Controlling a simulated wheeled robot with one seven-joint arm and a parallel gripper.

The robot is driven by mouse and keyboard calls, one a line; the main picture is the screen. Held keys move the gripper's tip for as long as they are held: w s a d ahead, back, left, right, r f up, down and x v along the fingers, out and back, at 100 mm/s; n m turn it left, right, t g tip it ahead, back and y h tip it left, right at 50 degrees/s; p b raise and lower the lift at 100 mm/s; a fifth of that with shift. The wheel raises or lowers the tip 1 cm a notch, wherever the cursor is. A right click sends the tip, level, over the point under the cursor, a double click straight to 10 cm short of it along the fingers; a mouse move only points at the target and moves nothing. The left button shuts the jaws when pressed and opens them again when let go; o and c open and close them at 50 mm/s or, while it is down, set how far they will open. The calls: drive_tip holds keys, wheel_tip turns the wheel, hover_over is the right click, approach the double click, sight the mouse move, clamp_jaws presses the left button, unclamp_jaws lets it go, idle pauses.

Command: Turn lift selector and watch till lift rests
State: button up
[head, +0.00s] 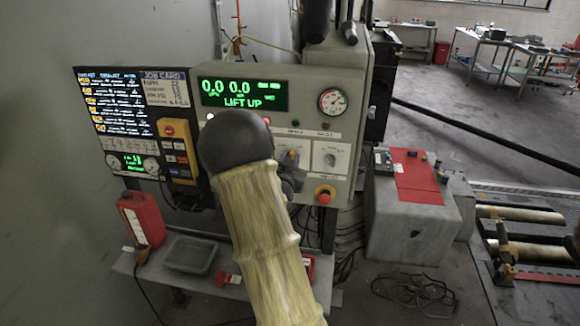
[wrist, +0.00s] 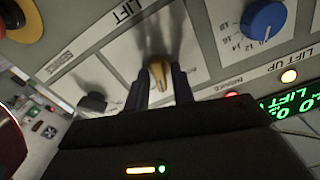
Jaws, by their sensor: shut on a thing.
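The lift selector is a yellow-tan knob (wrist: 159,72) on a light plate lettered LIFT, seen in the wrist view. My gripper (wrist: 161,84) is shut on it, with one dark finger on each side. In the head view my arm covers much of the panel, and only a little of the selector (head: 291,156) and gripper (head: 292,172) shows beside it. The green display (head: 243,95) on the grey control box reads 0.0, 0.0 and LIFT UP. A pale lamp (wrist: 289,76) beside the LIFT UP label is lit. The lift itself cannot be made out.
A blue knob (wrist: 263,20) and a black knob (wrist: 93,102) flank the selector. A second selector (head: 330,155) and a red emergency button (head: 324,195) are close on the right. A shelf with a grey tray (head: 190,254) is below. Rollers (head: 520,214) lie at the far right.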

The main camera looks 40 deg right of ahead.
drive_tip(key=n+b, duration=0.1)
drive_tip(key=n, duration=0.4)
drive_tip(key=n+b, duration=0.1)
drive_tip(key=n, duration=0.5)
drive_tip(key=shift+w+a, duration=0.15)
idle(0.4)
drive_tip(key=o, duration=0.7)
drive_tip(key=shift+b+v, duration=4)
drive_tip(key=shift+v, duration=4.7)
